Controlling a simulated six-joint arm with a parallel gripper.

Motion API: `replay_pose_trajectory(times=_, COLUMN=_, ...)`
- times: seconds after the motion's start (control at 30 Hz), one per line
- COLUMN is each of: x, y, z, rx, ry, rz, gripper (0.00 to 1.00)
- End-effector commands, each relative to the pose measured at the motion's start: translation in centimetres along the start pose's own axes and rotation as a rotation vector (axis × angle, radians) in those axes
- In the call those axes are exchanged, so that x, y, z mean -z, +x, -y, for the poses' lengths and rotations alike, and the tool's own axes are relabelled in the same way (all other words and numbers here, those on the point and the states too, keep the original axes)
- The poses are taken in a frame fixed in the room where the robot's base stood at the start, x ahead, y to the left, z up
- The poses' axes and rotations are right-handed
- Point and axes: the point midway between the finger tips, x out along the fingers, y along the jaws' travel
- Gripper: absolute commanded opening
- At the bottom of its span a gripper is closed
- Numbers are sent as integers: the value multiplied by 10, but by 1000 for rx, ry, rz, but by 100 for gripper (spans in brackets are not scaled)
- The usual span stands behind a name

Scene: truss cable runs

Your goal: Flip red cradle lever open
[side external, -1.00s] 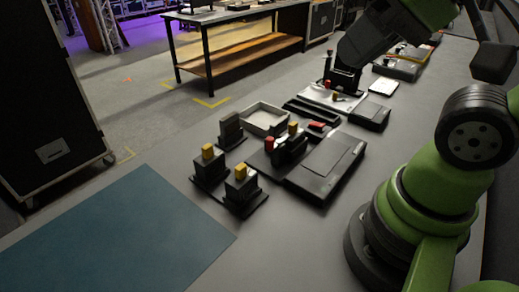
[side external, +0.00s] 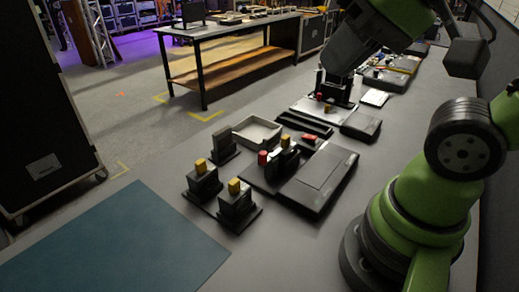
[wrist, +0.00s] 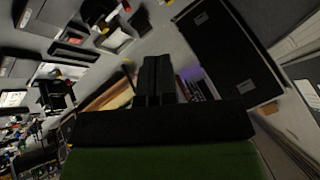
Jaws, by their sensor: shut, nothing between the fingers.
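A red lever piece (side external: 263,158) stands upright on a black cradle base beside a yellow-topped black block (side external: 285,142). Another low red piece (side external: 308,139) lies on a dark strip behind it. A small red knob (side external: 319,96) sits on a pale plate (side external: 316,110) farther back. I cannot tell which of these red parts is the cradle lever. My gripper (side external: 338,90) is over the far end of the pale plate, close behind the red knob, apart from the nearer red parts. In the wrist view its dark fingers (wrist: 155,80) are together and empty.
Two yellow-topped black posts (side external: 218,190) stand near the blue mat (side external: 120,240). A pale open tray (side external: 257,132), a flat black box (side external: 318,178) and a smaller dark box (side external: 361,127) crowd the bench. The blue mat is bare.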

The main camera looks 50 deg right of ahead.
Motion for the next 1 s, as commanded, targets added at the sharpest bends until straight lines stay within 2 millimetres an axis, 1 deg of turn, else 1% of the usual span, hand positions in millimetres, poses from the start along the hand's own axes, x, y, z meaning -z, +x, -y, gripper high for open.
replay_pose_trajectory(times=0.13, x=23, y=4, z=11, rx=-64, ry=155, rz=79, gripper=0)
replay_pose_trajectory(times=0.23, x=43, y=12, z=19, rx=-134, ry=298, rz=133, gripper=0)
replay_pose_trajectory(times=0.37, x=67, y=26, z=27, rx=-243, ry=490, rz=181, gripper=0)
replay_pose_trajectory(times=0.47, x=83, y=41, z=33, rx=-336, ry=639, rz=200, gripper=0)
replay_pose_trajectory(times=0.6, x=103, y=68, z=40, rx=-477, ry=851, rz=195, gripper=0)
replay_pose_trajectory(times=0.73, x=117, y=97, z=44, rx=-613, ry=1049, rz=157, gripper=0)
replay_pose_trajectory(times=0.9, x=126, y=140, z=46, rx=-790, ry=1307, rz=56, gripper=0)
replay_pose_trajectory(times=1.0, x=127, y=166, z=46, rx=-887, ry=1456, rz=-28, gripper=0)
